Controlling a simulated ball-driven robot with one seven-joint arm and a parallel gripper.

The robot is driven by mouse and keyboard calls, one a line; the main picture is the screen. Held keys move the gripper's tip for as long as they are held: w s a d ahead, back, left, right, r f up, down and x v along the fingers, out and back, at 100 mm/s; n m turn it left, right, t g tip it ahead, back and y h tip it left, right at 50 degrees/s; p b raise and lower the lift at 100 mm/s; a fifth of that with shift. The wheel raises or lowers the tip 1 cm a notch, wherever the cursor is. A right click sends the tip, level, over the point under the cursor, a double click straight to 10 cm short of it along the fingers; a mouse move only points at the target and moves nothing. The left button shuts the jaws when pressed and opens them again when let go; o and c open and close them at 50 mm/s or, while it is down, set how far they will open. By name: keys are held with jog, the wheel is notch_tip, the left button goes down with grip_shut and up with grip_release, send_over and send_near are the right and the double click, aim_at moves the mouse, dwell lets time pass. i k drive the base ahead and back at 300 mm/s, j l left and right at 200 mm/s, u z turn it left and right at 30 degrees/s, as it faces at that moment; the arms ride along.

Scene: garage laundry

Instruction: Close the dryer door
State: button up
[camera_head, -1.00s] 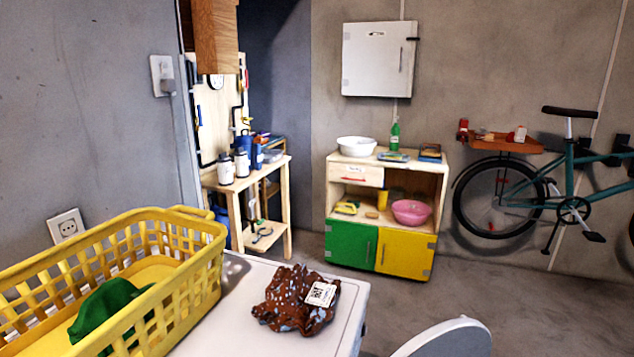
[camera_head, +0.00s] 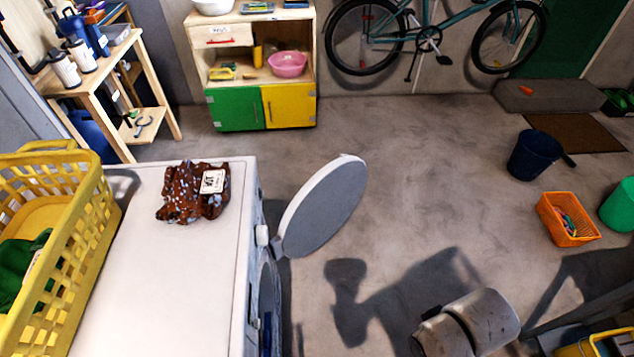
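The dryer (camera_head: 160,280) is a white machine at the lower left, seen mostly from above. Its round door (camera_head: 325,205), white-rimmed with a grey face, stands open, swung out from the front to the right. A dark round opening shows low on the dryer's front, partly cut off by the frame's bottom edge. A grey, worn rounded part at the bottom right of centre looks like a link of my arm. My gripper's fingers are not in view.
A yellow laundry basket (camera_head: 85,235) and a brown spotted cloth (camera_head: 180,192) with a tag lie on the dryer. The floor (camera_head: 420,165) right of the door is clear. A dark bucket (camera_head: 532,155) and orange basket (camera_head: 566,222) stand farther right. A cabinet (camera_head: 292,104) stands behind.

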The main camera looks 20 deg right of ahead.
aim_at(322, 206)
jog(key=i+l+z, duration=0.35)
jog(key=i+z, duration=0.3)
jog(key=i, duration=0.25)
jog(key=i+z, duration=0.35)
jog(key=i, duration=0.15)
jog(key=i+z, duration=0.35)
jog(key=i, duration=0.15)
jog(key=i+z, duration=0.4)
jog(key=i, duration=0.15)
jog(key=i+j+z, duration=0.7)
jog(key=i, duration=0.25)
jog(key=i+j+z, duration=0.25)
jog(key=j+z, duration=0.2)
jog(key=j, duration=0.2)
jog(key=i+j+z, duration=0.25)
jog(key=j+z, duration=0.2)
jog(key=j, duration=0.3)
jog(key=k+j+z, duration=0.7)
jog(key=k, duration=0.15)
jog(key=k+j+z, duration=0.15)
jog(key=k+z, duration=0.25)
jog(key=k+l+z, duration=0.4)
jog(key=k, duration=0.15)
jog(key=k+l+z, duration=0.8)
jog(key=l, duration=0.45)
jog(key=k, duration=0.05)
